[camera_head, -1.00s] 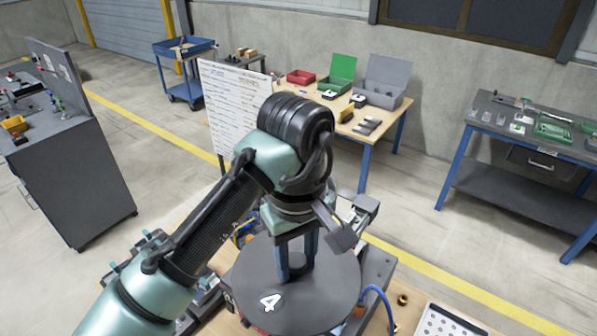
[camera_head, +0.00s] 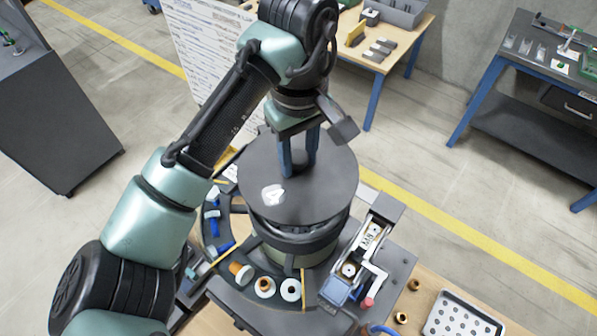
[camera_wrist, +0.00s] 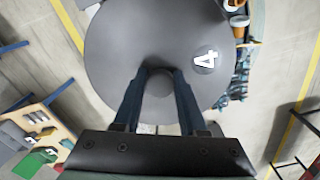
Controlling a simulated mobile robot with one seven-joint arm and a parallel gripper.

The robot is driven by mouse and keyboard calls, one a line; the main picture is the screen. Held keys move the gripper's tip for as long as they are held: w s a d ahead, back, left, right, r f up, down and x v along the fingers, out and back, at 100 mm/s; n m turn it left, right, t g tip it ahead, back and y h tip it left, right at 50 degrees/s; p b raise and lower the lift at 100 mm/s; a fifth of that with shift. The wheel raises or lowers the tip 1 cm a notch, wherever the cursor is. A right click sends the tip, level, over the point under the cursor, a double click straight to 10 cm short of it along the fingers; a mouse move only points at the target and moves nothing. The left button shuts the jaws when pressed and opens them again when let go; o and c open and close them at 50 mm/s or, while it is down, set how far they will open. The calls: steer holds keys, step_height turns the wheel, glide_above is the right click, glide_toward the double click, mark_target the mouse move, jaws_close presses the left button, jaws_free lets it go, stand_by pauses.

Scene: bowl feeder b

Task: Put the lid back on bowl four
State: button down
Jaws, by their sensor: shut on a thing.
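The lid (camera_head: 325,190) is a dark grey disc with a white number 4 and a central knob. My gripper (camera_head: 298,168) is shut on the lid's knob, with its blue fingers on either side of it. In the wrist view the lid (camera_wrist: 120,45) fills the upper middle, its knob between the fingers (camera_wrist: 158,85). Bowl four (camera_head: 290,250), a round bowl with a dark rim, stands below the lid in the head view. The lid is roughly level over it and hides its opening. I cannot tell whether lid and rim touch.
Around the bowl runs a dark curved track with orange and white ring parts (camera_head: 265,287) and blue parts (camera_head: 212,225). A small mechanism (camera_head: 365,245) stands close at its right. A perforated tray (camera_head: 462,318) lies at the lower right. A white board (camera_head: 205,50) stands behind.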

mark_target(299, 155)
step_height(299, 155, down, 2)
steer(key=shift+f, duration=0.2)
steer(key=shift+w+f, duration=0.15)
steer(key=shift+f, duration=0.45)
step_height(299, 155, down, 3)
steer(key=shift+p, duration=0.4)
steer(key=shift+f, duration=0.25)
steer(key=shift+f, duration=0.1)
steer(key=shift+c, duration=2.3)
jaws_free()
step_height(299, 155, up, 12)
steer(key=shift+r, duration=0.15)
